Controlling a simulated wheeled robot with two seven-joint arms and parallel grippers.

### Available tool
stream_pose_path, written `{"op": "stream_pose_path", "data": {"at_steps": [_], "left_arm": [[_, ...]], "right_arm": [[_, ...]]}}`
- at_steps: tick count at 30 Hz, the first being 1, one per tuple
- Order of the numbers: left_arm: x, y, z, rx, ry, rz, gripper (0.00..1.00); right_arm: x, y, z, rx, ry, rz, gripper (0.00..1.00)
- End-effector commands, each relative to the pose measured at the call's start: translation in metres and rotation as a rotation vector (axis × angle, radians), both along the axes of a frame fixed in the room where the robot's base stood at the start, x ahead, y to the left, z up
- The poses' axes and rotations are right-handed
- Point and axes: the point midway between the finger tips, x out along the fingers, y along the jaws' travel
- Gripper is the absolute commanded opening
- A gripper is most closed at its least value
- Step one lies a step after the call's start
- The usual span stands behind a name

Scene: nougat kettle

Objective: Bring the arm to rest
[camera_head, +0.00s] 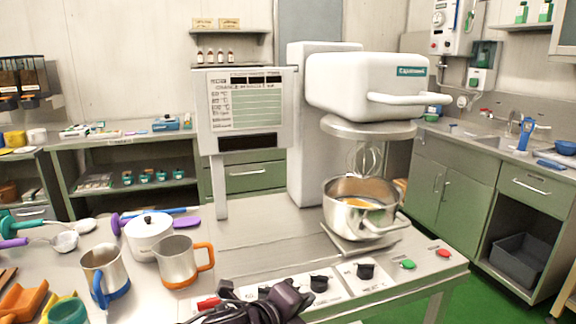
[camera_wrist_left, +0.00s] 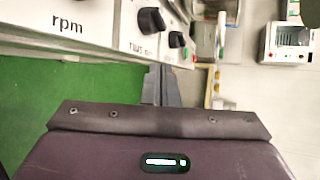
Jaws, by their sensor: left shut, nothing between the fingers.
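My left gripper (camera_head: 284,298), dark purple and black, is low in the head view, in front of the control panel (camera_head: 334,283) at the bench's front edge. In the left wrist view its fingers (camera_wrist_left: 161,86) are together, with nothing between them. The black knobs (camera_wrist_left: 151,20) on the panel lie just beyond the fingers there. My right gripper shows in neither view.
A mixer (camera_head: 365,80) stands over a steel kettle (camera_head: 358,207) holding something yellow. A steel jug with orange handle (camera_head: 177,262), a blue-handled jug (camera_head: 104,272) and a white pot (camera_head: 148,236) stand left of the gripper. Green floor (camera_wrist_left: 60,100) lies before the bench.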

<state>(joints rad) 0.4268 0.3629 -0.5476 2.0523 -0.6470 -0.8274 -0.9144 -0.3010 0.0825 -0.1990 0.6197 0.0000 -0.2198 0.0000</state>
Motion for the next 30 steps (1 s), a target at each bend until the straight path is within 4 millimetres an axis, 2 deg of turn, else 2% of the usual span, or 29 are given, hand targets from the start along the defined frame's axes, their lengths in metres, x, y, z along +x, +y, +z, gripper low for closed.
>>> {"op": "stream_pose_path", "data": {"at_steps": [1, 5, 9, 15, 21, 27, 30], "left_arm": [[-0.008, 0.012, -0.014, -0.098, 0.106, 0.111, 0.00], [-0.027, 0.056, -0.048, -0.341, 0.375, 0.441, 0.00], [-0.062, 0.109, -0.092, -0.564, 0.645, 0.815, 0.00], [-0.118, 0.164, -0.136, -0.760, 0.889, 1.235, 0.00], [-0.170, 0.199, -0.163, -0.877, 1.032, 1.555, 0.00], [-0.219, 0.225, -0.180, -0.959, 1.122, 1.842, 0.00], [-0.207, 0.222, -0.205, -0.945, 1.122, 1.830, 0.00]], "right_arm": [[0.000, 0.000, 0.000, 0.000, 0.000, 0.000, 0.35], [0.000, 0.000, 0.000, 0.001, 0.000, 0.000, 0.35], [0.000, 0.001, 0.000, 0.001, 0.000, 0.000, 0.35], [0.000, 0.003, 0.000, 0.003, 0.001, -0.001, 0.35], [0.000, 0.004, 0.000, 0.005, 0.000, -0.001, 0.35], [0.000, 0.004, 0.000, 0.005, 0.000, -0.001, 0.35], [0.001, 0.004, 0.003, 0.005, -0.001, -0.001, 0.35]]}}
